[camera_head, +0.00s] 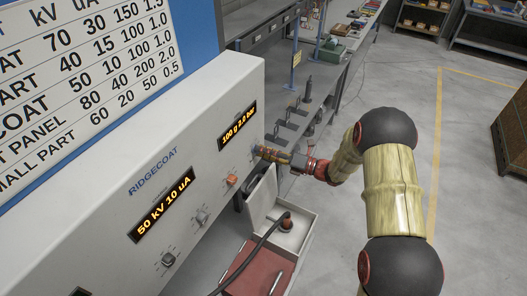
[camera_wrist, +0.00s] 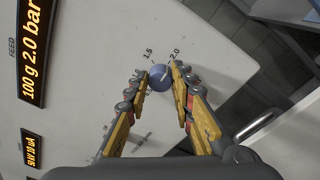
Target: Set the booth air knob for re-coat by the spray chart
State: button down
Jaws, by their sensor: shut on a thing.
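The booth air knob (camera_wrist: 159,79) is round and blue-grey in the wrist view, with dial marks 1.5 and 2.0 beside it. Its pale pointer line leans towards the 2.0 mark. My gripper (camera_wrist: 160,74) is shut on the knob, one finger on each side; in the head view my gripper (camera_head: 263,151) meets the panel's right end. The upper display (camera_head: 237,124) reads 100 g 2.0 bar. The spray chart (camera_head: 85,80) is cut off at the left, so its row names show only in part.
The grey RIDGECOAT panel (camera_head: 110,165) carries a lower display (camera_head: 163,205) reading 50 kV 10 uA. An open tray (camera_head: 303,238) is below.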

jog(key=n+b, duration=0.7)
jog(key=b, duration=0.3)
jog(key=n+t+h+b, duration=0.1)
jog(key=n+b, duration=0.6)
jog(key=b, duration=0.3)
jog(key=n+h+b, duration=0.1)
jog(key=n+b, duration=0.6)
jog(key=b, duration=0.3)
jog(key=shift+s+a+f+n+t, duration=0.1)
jog(key=shift+s+a+n+t, duration=0.1)
jog(key=shift+s+n+t, duration=0.15)
jog(key=shift+n+b, duration=0.35)
jog(key=shift+b, duration=0.1)
jog(key=c, duration=1.5)
grip_release()
jog(key=shift+r, duration=0.2)
